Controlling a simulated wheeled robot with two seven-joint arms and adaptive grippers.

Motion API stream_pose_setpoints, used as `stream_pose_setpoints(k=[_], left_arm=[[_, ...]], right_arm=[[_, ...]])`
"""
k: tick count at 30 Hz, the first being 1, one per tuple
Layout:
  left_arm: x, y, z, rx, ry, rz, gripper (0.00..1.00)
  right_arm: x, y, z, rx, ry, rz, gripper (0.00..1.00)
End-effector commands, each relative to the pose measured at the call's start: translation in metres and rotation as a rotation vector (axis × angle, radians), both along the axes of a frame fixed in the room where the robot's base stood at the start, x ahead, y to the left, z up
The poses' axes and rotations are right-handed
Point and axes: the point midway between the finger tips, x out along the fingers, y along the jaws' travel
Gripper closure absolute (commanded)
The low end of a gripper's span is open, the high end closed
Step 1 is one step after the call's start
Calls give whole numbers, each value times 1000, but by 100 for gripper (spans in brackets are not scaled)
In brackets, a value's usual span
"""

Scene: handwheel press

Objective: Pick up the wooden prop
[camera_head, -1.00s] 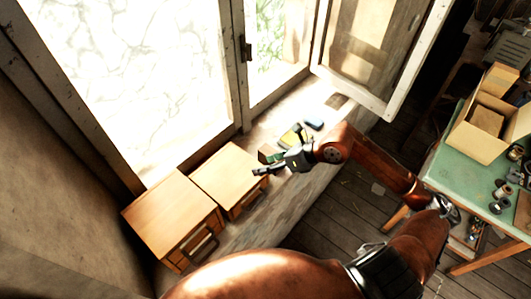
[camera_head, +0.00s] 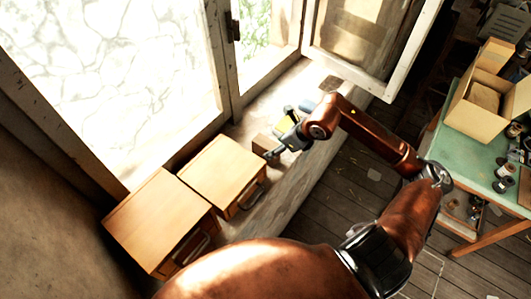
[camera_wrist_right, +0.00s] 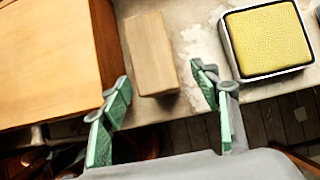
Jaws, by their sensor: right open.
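The wooden prop (camera_wrist_right: 151,54) is a small light-brown block lying on the window sill. In the right wrist view it lies beyond and between the open fingers of my right gripper (camera_wrist_right: 165,115), apart from them. In the head view the prop (camera_head: 263,143) shows beside the right-hand wooden drawer box, partly hidden by my right gripper (camera_head: 273,152). The gripper is open and empty, its green pads facing each other. My left gripper is not in view.
Two wooden drawer boxes (camera_head: 160,222) (camera_head: 222,174) stand on the sill left of the prop. A yellow-topped box (camera_wrist_right: 265,38) lies to its right. The open window sash (camera_head: 375,40) hangs above right. A green table (camera_head: 452,150) carries a cardboard box (camera_head: 468,115).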

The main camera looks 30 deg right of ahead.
Motion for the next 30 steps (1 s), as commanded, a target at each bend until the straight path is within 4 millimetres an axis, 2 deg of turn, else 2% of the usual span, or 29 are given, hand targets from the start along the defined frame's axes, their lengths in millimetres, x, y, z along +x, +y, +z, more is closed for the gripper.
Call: stream_pose_setpoints(k=[6, 15, 21, 28, 30], left_arm=[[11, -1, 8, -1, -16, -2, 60], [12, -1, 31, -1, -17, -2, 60], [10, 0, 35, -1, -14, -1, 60], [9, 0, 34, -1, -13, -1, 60], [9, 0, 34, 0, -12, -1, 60]], right_arm=[[11, 6, -15, 5, 0, 2, 44], [29, 17, -43, 6, 2, 3, 44], [39, 19, -63, 2, 0, 3, 44], [40, 19, -65, 0, -1, 4, 44], [40, 19, -65, 0, -1, 4, 48]])
